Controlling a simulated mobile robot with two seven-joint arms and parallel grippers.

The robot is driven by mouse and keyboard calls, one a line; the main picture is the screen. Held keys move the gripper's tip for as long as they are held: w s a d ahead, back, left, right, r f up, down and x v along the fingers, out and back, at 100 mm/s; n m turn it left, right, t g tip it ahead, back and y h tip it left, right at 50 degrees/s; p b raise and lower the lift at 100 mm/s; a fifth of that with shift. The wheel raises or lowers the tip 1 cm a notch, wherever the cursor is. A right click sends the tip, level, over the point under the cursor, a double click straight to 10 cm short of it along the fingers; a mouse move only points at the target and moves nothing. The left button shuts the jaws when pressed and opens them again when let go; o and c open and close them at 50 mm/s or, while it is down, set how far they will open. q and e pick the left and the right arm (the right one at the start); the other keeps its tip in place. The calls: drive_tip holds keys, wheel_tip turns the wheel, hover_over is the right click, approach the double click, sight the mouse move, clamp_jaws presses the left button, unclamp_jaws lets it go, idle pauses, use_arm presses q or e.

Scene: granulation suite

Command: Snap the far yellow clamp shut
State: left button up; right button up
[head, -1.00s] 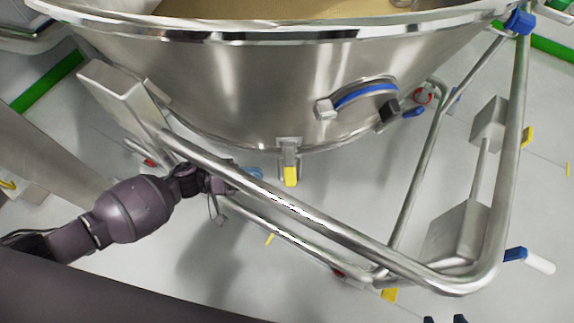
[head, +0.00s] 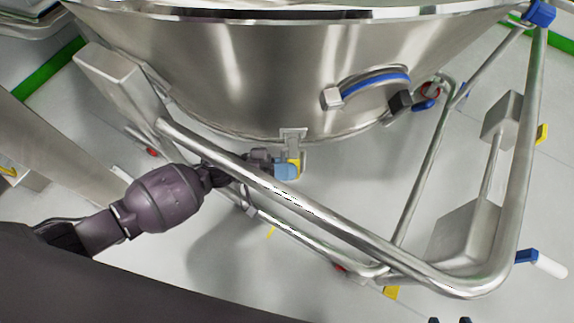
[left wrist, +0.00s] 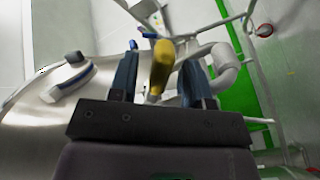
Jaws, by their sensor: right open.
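A yellow clamp (head: 293,163) hangs from a metal bracket at the lower rim of the big steel bowl (head: 240,75) in the head view. My left gripper (head: 285,170) is at this clamp, with its blue fingers partly covering it. In the left wrist view, the yellow clamp lever (left wrist: 162,66) stands between the two blue fingers of my left gripper (left wrist: 160,75). The fingers are apart, with gaps beside the lever. Only the dark blue tips of my right gripper (head: 449,320) show at the bottom edge of the head view, apart from each other.
A steel tube frame (head: 330,228) surrounds the bowl, and my left forearm reaches past its front bar. A blue-lined curved handle (head: 370,84) sits on the bowl, right of the clamp. A blue and white lever (head: 535,261) sticks out at the right. Grey floor lies below.

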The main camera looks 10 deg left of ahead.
use_arm(q)
clamp_jaws()
use_arm(e)
drive_tip(key=shift+r, duration=0.1)
use_arm(q)
drive_tip(key=shift+r, duration=0.15)
drive_tip(key=shift+r+n+p, duration=0.4)
drive_tip(key=shift+n+p, duration=0.1)
drive_tip(key=shift+p, duration=0.4)
drive_tip(key=shift+r+p, duration=0.2)
drive_tip(key=shift+p, duration=0.2)
drive_tip(key=shift+s+r+n+p, duration=0.25)
drive_tip(key=shift+r+n+p, duration=0.15)
drive_tip(key=shift+n+p, duration=0.5)
drive_tip(key=n+p, duration=0.1)
drive_tip(key=r+n+p, duration=0.1)
drive_tip(key=n, duration=0.1)
drive_tip(key=shift+s+d, duration=0.15)
drive_tip(key=shift+s, duration=0.2)
drive_tip(key=shift+s+n, duration=0.1)
drive_tip(key=shift+n, duration=0.5)
use_arm(e)
drive_tip(key=shift+s+d+r+m+g, duration=0.35)
drive_tip(key=shift+s+r+m+g, duration=0.1)
drive_tip(key=shift+s+g, duration=0.2)
use_arm(q)
drive_tip(key=shift+s, duration=0.1)
use_arm(e)
drive_tip(key=shift+s, duration=0.1)
